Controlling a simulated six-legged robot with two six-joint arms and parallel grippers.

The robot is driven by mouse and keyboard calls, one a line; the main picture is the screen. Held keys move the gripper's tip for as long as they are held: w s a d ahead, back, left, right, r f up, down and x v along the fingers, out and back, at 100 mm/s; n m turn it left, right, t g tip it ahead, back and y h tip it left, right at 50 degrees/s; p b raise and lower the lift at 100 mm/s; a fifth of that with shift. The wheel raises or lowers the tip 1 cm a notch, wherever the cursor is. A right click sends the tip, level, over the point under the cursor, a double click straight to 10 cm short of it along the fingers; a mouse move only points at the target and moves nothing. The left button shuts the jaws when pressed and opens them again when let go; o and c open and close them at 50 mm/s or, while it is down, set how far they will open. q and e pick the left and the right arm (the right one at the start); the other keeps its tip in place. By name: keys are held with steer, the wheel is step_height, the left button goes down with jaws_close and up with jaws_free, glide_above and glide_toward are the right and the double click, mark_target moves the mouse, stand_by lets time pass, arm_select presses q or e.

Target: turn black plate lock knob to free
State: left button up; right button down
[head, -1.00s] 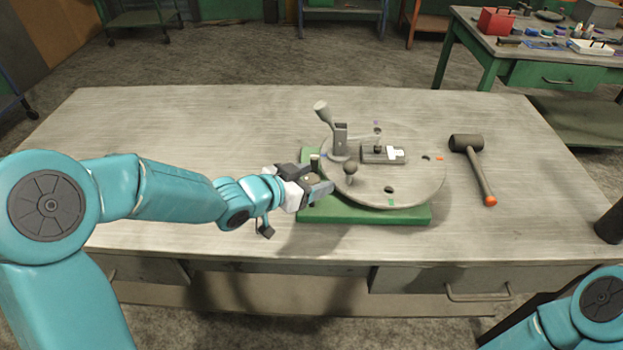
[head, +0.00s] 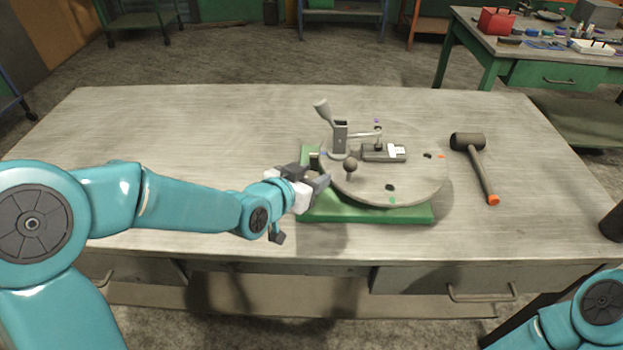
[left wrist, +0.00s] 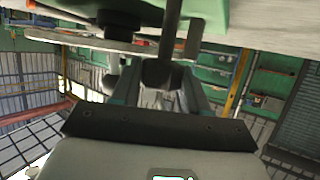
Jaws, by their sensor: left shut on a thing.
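A round grey plate (head: 410,185) lies on a green base (head: 400,214) on the workbench. My left gripper (head: 323,184) is at the left front edge of the plate, low beside the base. It is shut on a dark knob (left wrist: 160,72), which shows between its fingers in the left wrist view with a stem running up toward the green base. I take this for the black lock knob; in the head view the gripper hides it, and its setting cannot be read. My right gripper is outside the views.
On the plate stand a ball-topped post (head: 351,165), a grey lever handle (head: 322,110) and a dark block (head: 377,153). A mallet (head: 477,165) lies right of the plate. The bench's left half (head: 150,130) is clear.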

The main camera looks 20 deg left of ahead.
arm_select(q)
steer(key=n+y+p, duration=0.2)
steer(key=n+y, duration=0.1)
steer(key=shift+d+r+y, duration=0.15)
steer(key=shift+y, duration=0.15)
steer(key=n+y+p, duration=0.3)
steer(key=n+y, duration=0.1)
steer(key=y, duration=0.1)
steer(key=shift+n+g+p, duration=0.3)
steer(key=n+g+y+p, duration=0.1)
steer(key=n+y+p, duration=0.1)
steer(key=n+y, duration=0.1)
steer(key=shift+g+y, duration=0.4)
steer(key=shift+n+g+y+p, duration=1.1)
steer(key=shift+n+g+p, duration=0.1)
steer(key=shift+n, duration=0.4)
steer(key=o, duration=1)
steer(key=shift+c, duration=0.2)
steer(key=b+v, duration=0.1)
steer(key=v, duration=1)
steer(key=shift+s+d, duration=0.15)
steer(key=shift+d, duration=0.15)
